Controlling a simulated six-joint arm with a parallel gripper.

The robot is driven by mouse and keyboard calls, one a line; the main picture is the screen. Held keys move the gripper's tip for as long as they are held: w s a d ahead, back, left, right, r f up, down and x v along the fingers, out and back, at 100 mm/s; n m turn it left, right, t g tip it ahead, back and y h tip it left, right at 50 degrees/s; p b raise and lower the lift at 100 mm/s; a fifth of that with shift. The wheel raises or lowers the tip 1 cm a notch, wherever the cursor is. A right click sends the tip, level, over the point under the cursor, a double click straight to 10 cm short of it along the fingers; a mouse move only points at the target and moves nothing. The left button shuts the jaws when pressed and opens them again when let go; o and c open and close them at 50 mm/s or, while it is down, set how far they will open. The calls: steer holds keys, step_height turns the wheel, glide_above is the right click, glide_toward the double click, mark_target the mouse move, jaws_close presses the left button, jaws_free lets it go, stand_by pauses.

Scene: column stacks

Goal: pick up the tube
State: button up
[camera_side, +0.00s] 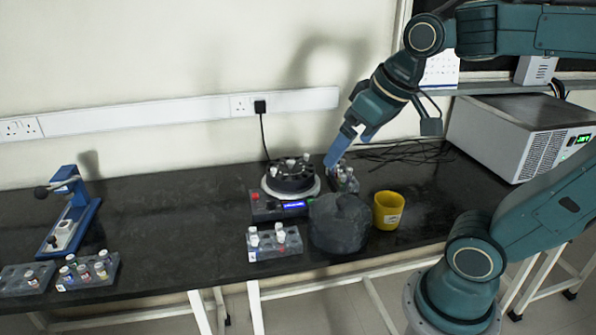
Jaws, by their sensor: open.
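My gripper (348,152) has blue fingers and is open. It points down and to the left, just above a small dark rack (350,184) with white-capped tubes (344,173) behind the yellow cup. One finger overlaps the back of this rack in the picture, so I cannot tell whether it touches a tube. No tube shows between the fingers. More capped tubes stand in a grey rack (257,254) at the front and in the racks at the left. Several white-capped tubes also sit on a round black device (290,182). Which tube is meant is not clear.
A dark grey rounded lump (339,224) and a yellow cup (388,211) stand in front of the gripper. A blue press-like stand (72,212) and two tube racks (90,270) are at the left. A white box unit (500,130) is at the right. The table's left middle is clear.

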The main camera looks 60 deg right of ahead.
steer(key=s+a+f+n, duration=0.1)
steer(key=s+a+f, duration=0.1)
steer(key=s, duration=0.3)
steer(key=shift+a+f+y, duration=0.2)
steer(key=shift+f+y, duration=0.05)
steer(key=shift+y, duration=0.05)
steer(key=c, duration=1.3)
steer(key=shift+o, duration=0.2)
